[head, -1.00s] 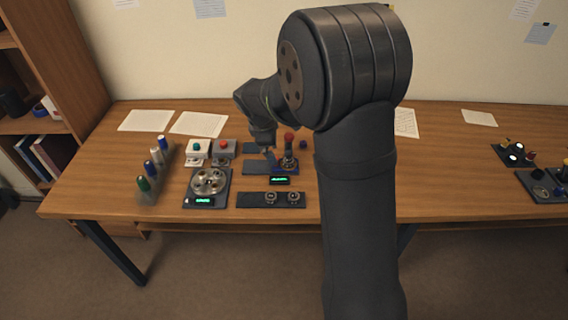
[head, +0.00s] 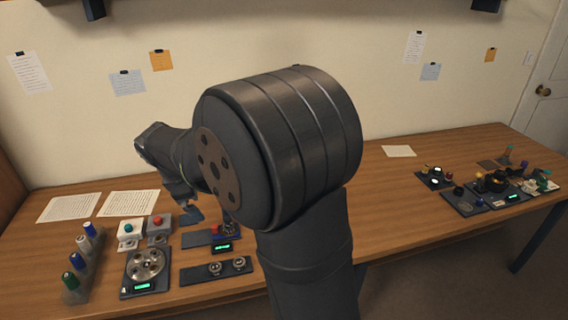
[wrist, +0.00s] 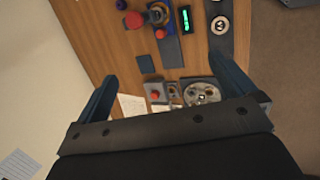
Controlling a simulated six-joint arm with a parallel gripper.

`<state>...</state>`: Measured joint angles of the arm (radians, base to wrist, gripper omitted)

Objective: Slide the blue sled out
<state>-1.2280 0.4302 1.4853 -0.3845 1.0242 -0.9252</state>
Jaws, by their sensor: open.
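My gripper (head: 187,208) hangs above the table, near the dark plates behind the row of devices. In the wrist view my gripper (wrist: 164,68) has its two blue-grey fingers wide apart, with nothing between them. I cannot tell for sure whether this blue piece is the sled. A dark strip (wrist: 168,48) runs below it. In the head view my arm hides part of this device.
A dial plate (head: 146,268), a plate with two knobs (head: 215,269), and red (head: 158,228) and green (head: 129,230) button boxes stand close by. A rack of coloured cylinders (head: 84,262) is at the left. More devices (head: 492,184) are at the right; bare table lies between.

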